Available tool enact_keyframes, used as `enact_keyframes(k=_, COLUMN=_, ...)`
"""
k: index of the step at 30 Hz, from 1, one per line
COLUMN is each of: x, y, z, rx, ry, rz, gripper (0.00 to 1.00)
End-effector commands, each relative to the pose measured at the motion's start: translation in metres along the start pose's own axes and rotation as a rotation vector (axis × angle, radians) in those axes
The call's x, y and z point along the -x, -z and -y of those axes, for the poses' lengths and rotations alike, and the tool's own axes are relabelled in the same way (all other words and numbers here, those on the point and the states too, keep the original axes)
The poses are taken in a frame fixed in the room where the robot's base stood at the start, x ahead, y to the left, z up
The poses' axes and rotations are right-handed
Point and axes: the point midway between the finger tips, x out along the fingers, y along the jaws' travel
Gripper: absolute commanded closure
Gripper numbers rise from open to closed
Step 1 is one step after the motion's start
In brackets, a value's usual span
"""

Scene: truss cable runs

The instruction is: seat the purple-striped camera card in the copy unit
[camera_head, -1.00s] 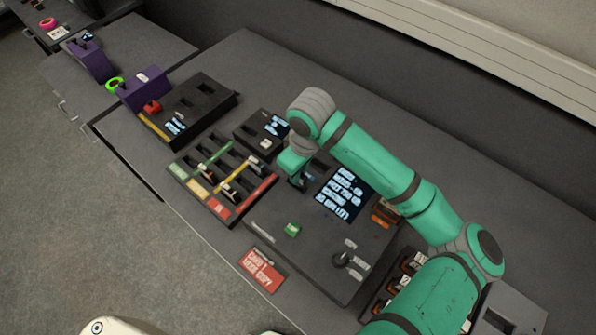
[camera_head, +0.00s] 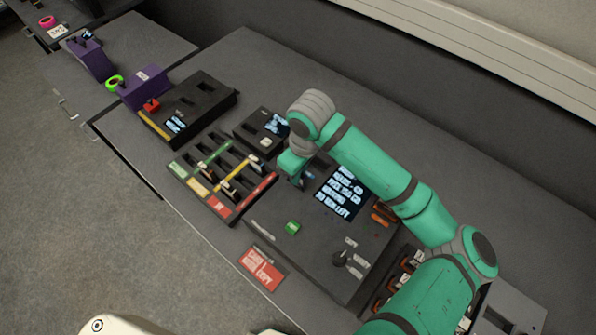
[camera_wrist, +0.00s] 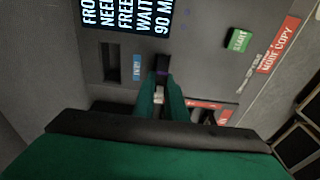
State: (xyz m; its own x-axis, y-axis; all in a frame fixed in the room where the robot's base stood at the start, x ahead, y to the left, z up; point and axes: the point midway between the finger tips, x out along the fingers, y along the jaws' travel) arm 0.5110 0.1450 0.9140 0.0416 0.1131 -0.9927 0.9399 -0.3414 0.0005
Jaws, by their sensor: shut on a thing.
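The copy unit (camera_head: 318,248) is a dark, flat-topped box with a lit text screen (camera_head: 341,192) and a green START button (camera_head: 292,227). My gripper (camera_wrist: 161,90) is over its top, with the fingers shut on a small card. Only a pale bit of the card (camera_wrist: 158,97) shows between the fingers. A dark slot with a purplish edge (camera_wrist: 162,64) lies right at the fingertips. The fingers hide the card's lower end, so I cannot tell how deep it sits. In the head view my gripper (camera_head: 301,181) is partly covered by my wrist.
An empty-looking slot (camera_wrist: 111,62) lies left of a blue label. A card tray with coloured strips (camera_head: 221,178) stands left of the unit. A small black box (camera_head: 259,134) and a larger one (camera_head: 190,106) are behind it. A red sign (camera_head: 262,268) lies at the front.

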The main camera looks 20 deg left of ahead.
Motion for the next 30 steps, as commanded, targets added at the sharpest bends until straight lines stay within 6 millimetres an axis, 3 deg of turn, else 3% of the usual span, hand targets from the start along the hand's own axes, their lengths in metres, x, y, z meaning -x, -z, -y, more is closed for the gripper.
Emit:
enact_keyframes(k=10, x=-0.0004, y=-0.0001, z=0.0, rx=0.0, ry=0.0, rz=0.0, gripper=1.0)
enact_keyframes(k=11, x=-0.0004, y=0.0, z=0.0, rx=0.0, ry=0.0, rz=0.0, gripper=0.83)
enact_keyframes(k=13, x=-0.0004, y=0.0, z=0.0, rx=0.0, ry=0.0, rz=0.0, gripper=0.67)
enact_keyframes(k=19, x=-0.0004, y=0.0, z=0.0001, rx=0.0, ry=0.0, rz=0.0, gripper=0.66)
enact_keyframes(k=20, x=-0.0005, y=0.0, z=0.0001, rx=0.0, ry=0.001, rz=0.0, gripper=0.64)
enact_keyframes(k=21, x=-0.0005, y=0.0, z=0.0001, rx=0.0, ry=0.001, rz=0.0, gripper=0.54)
enact_keyframes(k=30, x=-0.0004, y=0.0, z=0.0001, rx=0.0, ry=0.001, rz=0.0, gripper=0.54)
